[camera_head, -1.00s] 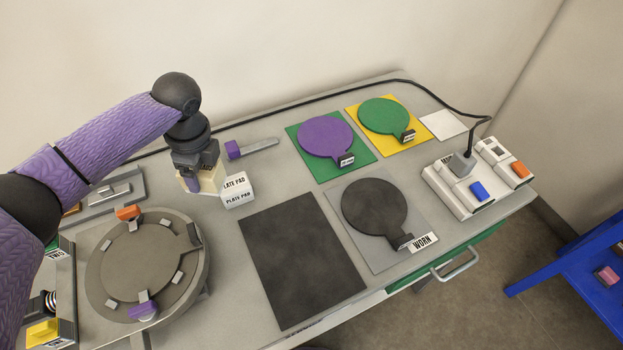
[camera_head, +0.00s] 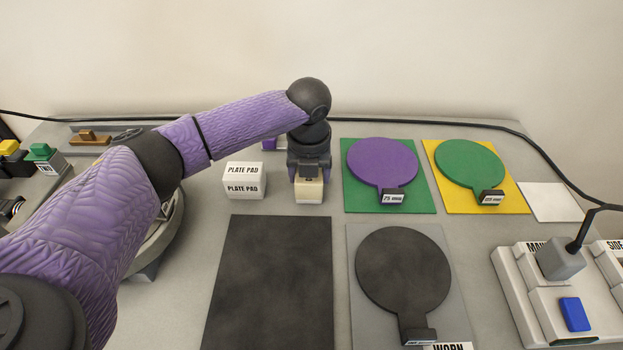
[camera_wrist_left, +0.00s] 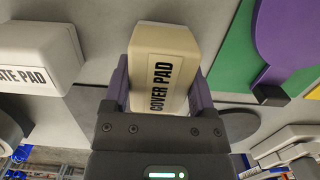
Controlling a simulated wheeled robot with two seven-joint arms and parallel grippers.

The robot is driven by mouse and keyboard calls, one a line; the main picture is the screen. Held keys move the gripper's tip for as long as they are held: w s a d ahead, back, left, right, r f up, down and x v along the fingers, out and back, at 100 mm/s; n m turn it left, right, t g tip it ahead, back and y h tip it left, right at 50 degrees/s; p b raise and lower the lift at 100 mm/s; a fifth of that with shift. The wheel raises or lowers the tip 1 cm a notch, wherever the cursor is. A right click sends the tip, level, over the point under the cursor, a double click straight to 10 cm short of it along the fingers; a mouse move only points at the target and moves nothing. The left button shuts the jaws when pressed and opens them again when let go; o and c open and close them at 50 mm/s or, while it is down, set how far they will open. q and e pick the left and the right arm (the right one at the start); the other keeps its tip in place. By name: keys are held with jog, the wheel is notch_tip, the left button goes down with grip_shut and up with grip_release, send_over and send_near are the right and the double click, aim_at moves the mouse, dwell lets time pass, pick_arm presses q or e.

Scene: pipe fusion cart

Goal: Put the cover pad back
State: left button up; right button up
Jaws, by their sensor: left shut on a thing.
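The cover pad (camera_wrist_left: 163,65) is a cream block with its name printed on one face. My left gripper (camera_head: 309,178) is shut on it, with a purple finger on each side in the left wrist view. In the head view the cover pad (camera_head: 309,192) is low over or on the table, just right of the plate pad; I cannot tell whether it touches the table. The plate pad (camera_head: 244,181) is a white block with its name on the top and front. It also shows at the left of the left wrist view (camera_wrist_left: 35,60). My right gripper is not in view.
A dark mat (camera_head: 268,285) lies in front of the pads. To the right are a purple disc (camera_head: 382,161), a green disc (camera_head: 469,163) and a dark disc (camera_head: 403,270) on coloured squares. A black cable (camera_head: 420,123) runs along the back. A switch box (camera_head: 520,300) stands at right.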

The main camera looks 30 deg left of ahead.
pick_arm(q)
jog(key=shift+f, duration=0.1)
jog(key=o, duration=1.3)
jog(key=shift+c, duration=0.2)
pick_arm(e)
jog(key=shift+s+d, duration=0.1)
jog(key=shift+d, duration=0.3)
pick_arm(q)
notch_tip(320, 180, up, 12)
jog(key=s+p, duration=0.1)
jog(key=p, duration=0.3)
jog(key=shift+s+d+p, duration=0.15)
jog(key=shift+d+p, duration=0.15)
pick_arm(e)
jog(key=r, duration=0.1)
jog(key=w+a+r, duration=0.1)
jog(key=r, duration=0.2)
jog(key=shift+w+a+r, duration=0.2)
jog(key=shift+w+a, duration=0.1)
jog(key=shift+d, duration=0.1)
